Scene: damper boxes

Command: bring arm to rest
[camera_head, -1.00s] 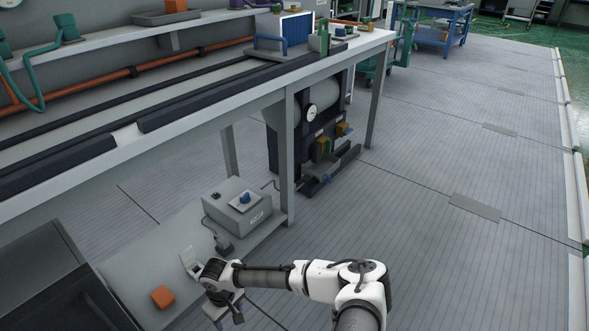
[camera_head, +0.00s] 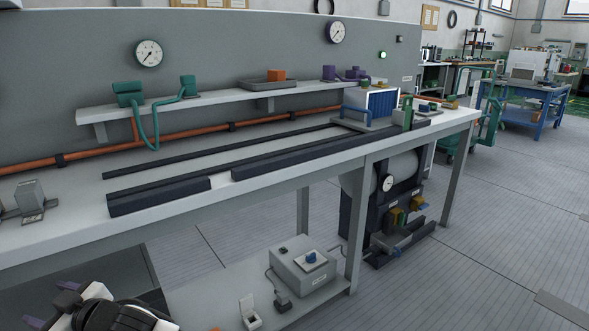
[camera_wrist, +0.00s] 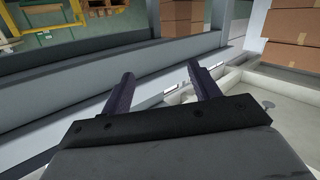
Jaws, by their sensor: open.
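My gripper (camera_head: 52,302) is at the bottom left of the head view, with part of my wrist beside it and the rest of my arm out of frame. In the wrist view my gripper (camera_wrist: 161,88) has its two dark fingers wide apart, with nothing between them. The fingers point toward grey rails or ledges, and I cannot tell how far away these are.
A long workbench (camera_head: 265,184) runs across the head view, with dark rails on top. Below it, a grey box with a blue knob (camera_head: 303,270) sits on the lower shelf (camera_head: 197,297). Cardboard boxes (camera_wrist: 296,38) show in the wrist view. Open floor (camera_head: 480,240) lies right.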

